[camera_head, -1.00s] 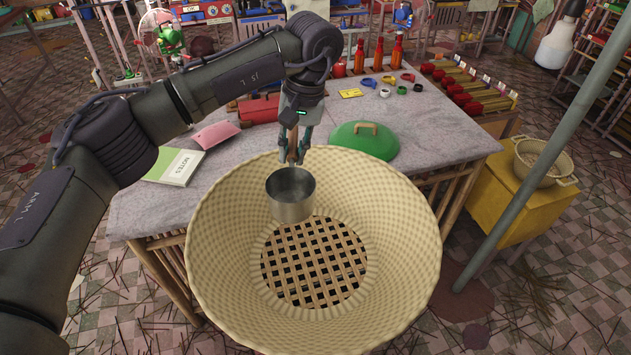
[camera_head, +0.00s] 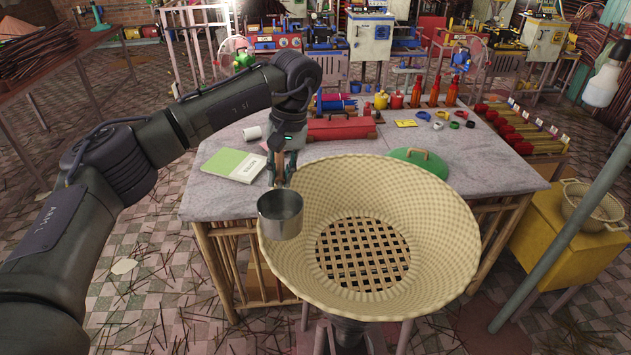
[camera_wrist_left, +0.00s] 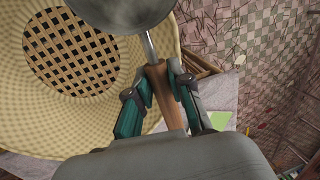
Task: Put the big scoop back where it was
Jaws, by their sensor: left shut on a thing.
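The big scoop (camera_head: 281,216) has a round metal cup and a wooden handle. My left gripper (camera_head: 282,182) is shut on the handle, and the cup hangs upright at the left rim of the large woven basket (camera_head: 440,225), in front of the table's near edge. In the left wrist view the handle (camera_wrist_left: 158,85) lies between the two fingers (camera_wrist_left: 160,95), with the cup (camera_wrist_left: 125,12) at the top, partly cut off. I cannot tell whether the cup touches the basket rim. My right gripper is not in view.
The grey table (camera_head: 225,200) holds a green notebook (camera_head: 235,163), a white cylinder (camera_head: 252,133), a red toolbox (camera_head: 340,127), a green lid (camera_head: 425,158) partly behind the basket, and several bottles. A yellow stand (camera_head: 560,240) and a slanted pole (camera_head: 560,240) are at right.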

